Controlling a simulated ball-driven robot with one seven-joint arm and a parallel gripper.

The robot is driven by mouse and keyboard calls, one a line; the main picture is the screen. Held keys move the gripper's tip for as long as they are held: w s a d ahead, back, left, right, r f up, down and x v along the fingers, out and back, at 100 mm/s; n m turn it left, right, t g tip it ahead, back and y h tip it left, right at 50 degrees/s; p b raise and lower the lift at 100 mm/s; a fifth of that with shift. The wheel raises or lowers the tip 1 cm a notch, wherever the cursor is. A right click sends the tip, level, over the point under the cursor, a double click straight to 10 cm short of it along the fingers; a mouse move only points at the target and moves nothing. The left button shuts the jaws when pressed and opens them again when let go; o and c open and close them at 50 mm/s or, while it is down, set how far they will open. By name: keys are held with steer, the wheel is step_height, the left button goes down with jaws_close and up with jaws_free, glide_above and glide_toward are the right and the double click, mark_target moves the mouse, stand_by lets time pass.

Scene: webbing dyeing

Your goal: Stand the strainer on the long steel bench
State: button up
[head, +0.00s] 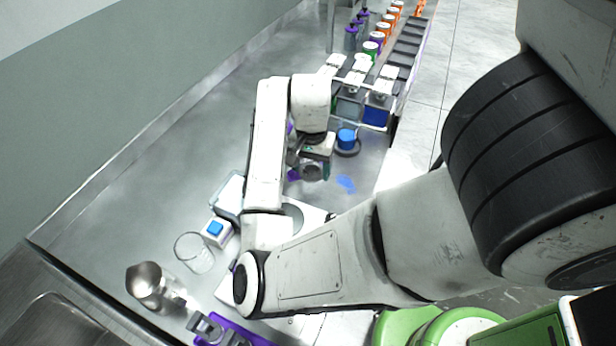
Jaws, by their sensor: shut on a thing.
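The long steel bench (190,140) runs from the lower left up to the top. My gripper (298,158) is over the middle of the bench, partly hidden by my own arm. It is shut on a small dark, round thing with purple on it, which looks like the strainer (311,171). The strainer is low over the bench; I cannot tell whether it touches the surface.
A blue cylinder on a dark round base (347,138) stands just right of my gripper. A blue stain (346,184) marks the bench. A rack of vats (362,92) and several bottles stand beyond. A glass beaker (194,252) and steel vessel (147,284) stand lower left.

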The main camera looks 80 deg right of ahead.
mark_target(309, 166)
steer(key=shift+w+d+f, duration=0.25)
steer(key=shift+d+f, duration=0.2)
steer(key=shift+f, duration=0.2)
steer(key=shift+w+d+f+p, duration=0.1)
steer(key=shift+d+f+p, duration=0.1)
steer(key=shift+f, duration=0.8)
steer(key=shift+w+d+f+p, duration=0.1)
steer(key=shift+d+f, duration=0.05)
steer(key=shift+f, duration=0.85)
steer(key=shift+f, duration=0.15)
steer(key=o, duration=1.1)
steer(key=shift+o, duration=0.2)
step_height(309, 166, up, 12)
steer(key=shift+r+p, duration=0.2)
steer(key=shift+p, duration=0.7)
